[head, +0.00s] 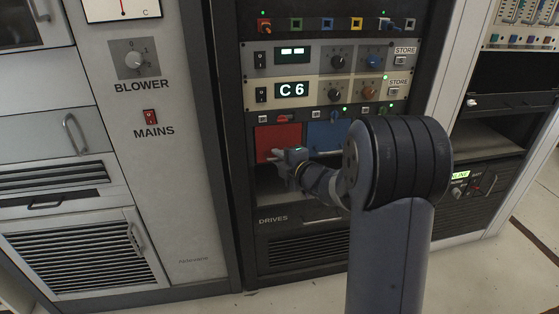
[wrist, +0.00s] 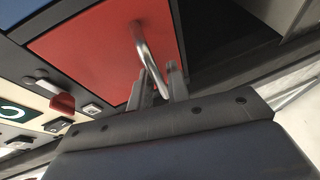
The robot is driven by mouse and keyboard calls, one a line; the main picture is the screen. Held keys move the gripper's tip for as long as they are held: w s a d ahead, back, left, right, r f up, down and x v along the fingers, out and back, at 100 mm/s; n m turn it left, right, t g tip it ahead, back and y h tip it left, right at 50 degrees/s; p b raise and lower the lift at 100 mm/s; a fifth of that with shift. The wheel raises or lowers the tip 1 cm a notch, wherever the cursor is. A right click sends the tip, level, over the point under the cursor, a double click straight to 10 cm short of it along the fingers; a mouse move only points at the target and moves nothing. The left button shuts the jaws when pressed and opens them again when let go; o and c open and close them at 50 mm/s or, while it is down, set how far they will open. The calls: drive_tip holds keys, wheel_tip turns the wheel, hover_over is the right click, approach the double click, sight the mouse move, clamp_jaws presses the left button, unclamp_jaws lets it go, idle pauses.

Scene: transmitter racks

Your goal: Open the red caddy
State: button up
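The red caddy (head: 278,138) is a flat red front in the dark rack, level with the blue one beside it, and looks closed. In the wrist view its red face (wrist: 100,50) fills the upper left, with a bent metal handle (wrist: 140,42) standing out from it. My gripper (head: 280,156) is at the lower edge of the caddy in the head view. In the wrist view my gripper (wrist: 160,78) has its two fingers on either side of the handle's near end. Whether they press on the bar cannot be told. My gripper partly hides the handle in the head view.
A blue caddy (head: 327,135) sits right of the red one. A dark open bay lies below them, above the DRIVES panel (head: 300,250). A small red switch part (wrist: 62,103) sticks out near the red face. Open floor (head: 480,265) shows at the lower right.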

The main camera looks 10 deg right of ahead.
drive_tip(key=shift+c, duration=0.3)
clamp_jaws()
drive_tip(key=s+b, duration=0.2)
drive_tip(key=s, duration=1.1)
drive_tip(key=shift+s+b, duration=0.3)
drive_tip(key=shift+b, duration=0.05)
drive_tip(key=shift+o, duration=0.3)
unclamp_jaws()
